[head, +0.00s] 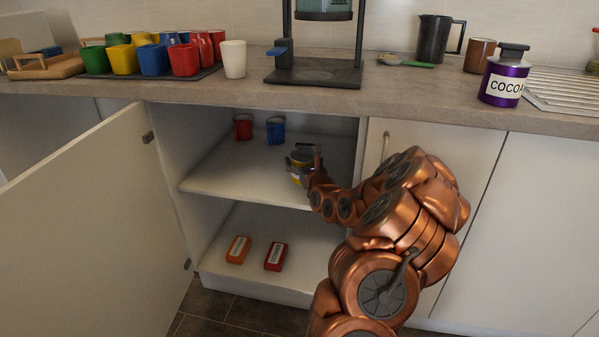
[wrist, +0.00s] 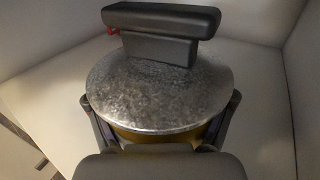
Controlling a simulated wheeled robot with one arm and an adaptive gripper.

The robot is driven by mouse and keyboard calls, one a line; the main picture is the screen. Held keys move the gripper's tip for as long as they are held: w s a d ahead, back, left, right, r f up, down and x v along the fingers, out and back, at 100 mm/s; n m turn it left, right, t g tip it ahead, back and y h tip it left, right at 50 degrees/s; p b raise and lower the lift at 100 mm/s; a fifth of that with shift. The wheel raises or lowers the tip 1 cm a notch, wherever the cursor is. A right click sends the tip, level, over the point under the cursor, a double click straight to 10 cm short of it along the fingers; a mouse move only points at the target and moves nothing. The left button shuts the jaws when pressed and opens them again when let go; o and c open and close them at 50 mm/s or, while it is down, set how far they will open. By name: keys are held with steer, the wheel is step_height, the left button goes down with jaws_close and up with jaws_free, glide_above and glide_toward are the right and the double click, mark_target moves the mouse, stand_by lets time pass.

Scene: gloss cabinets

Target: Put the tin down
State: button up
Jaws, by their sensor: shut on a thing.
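A tin (head: 297,168) with a yellow body is inside the open cabinet, at the right part of the upper shelf (head: 235,180). In the wrist view the tin (wrist: 158,88) shows a round grey metal lid with a dark block handle on top, and a strip of yellow below the rim. My gripper (wrist: 160,125) is shut on the tin, one finger on each side of it. In the head view my gripper (head: 308,172) is partly hidden by the arm and small. The tin looks upright. I cannot tell whether its base touches the shelf.
A red mug (head: 243,128) and a blue mug (head: 276,130) stand at the back of the upper shelf. An orange box (head: 238,250) and a red box (head: 275,256) lie on the lower shelf. The open door (head: 90,225) is at left. A purple cocoa tin (head: 503,80) stands on the counter.

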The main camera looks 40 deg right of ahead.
steer(key=shift+f+b, duration=1.45)
steer(key=shift+f, duration=0.1)
steer(key=o, duration=1.3)
steer(key=shift+f, duration=0.1)
steer(key=shift+o, duration=0.2)
